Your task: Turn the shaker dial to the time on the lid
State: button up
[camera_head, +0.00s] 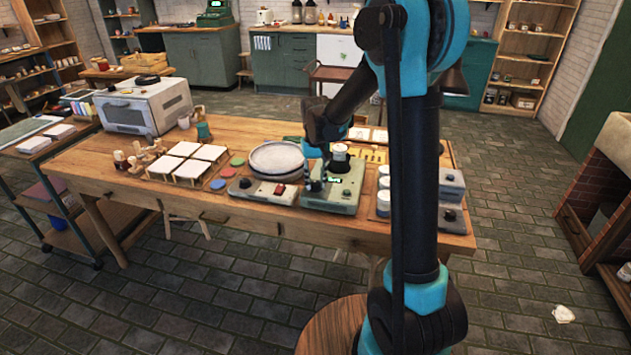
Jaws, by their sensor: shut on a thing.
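The shaker (347,194) is a grey-green box on the wooden table, with a small lit green display on its front. My gripper (316,184) points down at the left of the shaker's front panel, beside the display. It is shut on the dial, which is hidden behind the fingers. The dial's pointer and the display's digits cannot be read.
A round grey wheel machine (276,159) stands close to the left of my gripper. White square tiles (188,162) and a small kiln (143,107) are farther left. Jars and a grey box (451,184) stand to the right, partly behind my arm.

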aim_at(316, 183)
jog(key=m, duration=0.4)
jog(key=shift+m, duration=1.6)
jog(key=o, duration=1.2)
jog(key=shift+c, duration=0.2)
jog(key=shift+r, duration=0.1)
notch_tip(316, 183, up, 12)
